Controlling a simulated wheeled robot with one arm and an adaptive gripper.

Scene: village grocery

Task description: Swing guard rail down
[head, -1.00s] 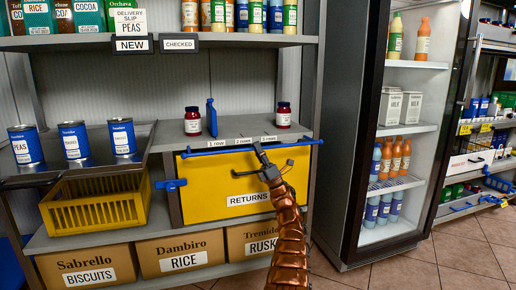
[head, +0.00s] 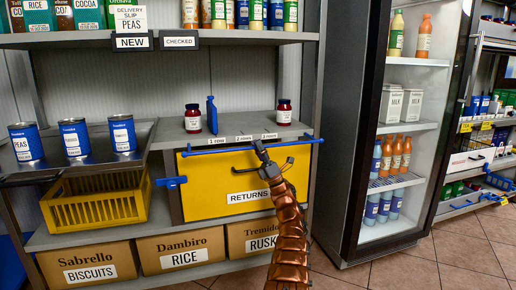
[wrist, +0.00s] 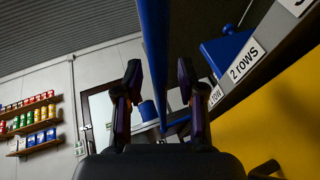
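The guard rail is a long blue bar (head: 215,150) running across the front edge of the middle shelf, above the yellow RETURNS bin front. My gripper (head: 272,157) is just in front of the rail, right of its middle. In the wrist view the rail (wrist: 154,45) runs between the two spread fingers of my gripper (wrist: 160,85), which stand apart on either side of it. The fingers are open, and I cannot tell whether either one touches the rail.
Two red jars (head: 193,119) (head: 284,112) and a blue upright piece (head: 212,115) stand on the shelf behind the rail. A yellow crate (head: 97,205) and blue cans are left. A glass-door fridge (head: 346,120) stands close on the right. Floor is free at lower right.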

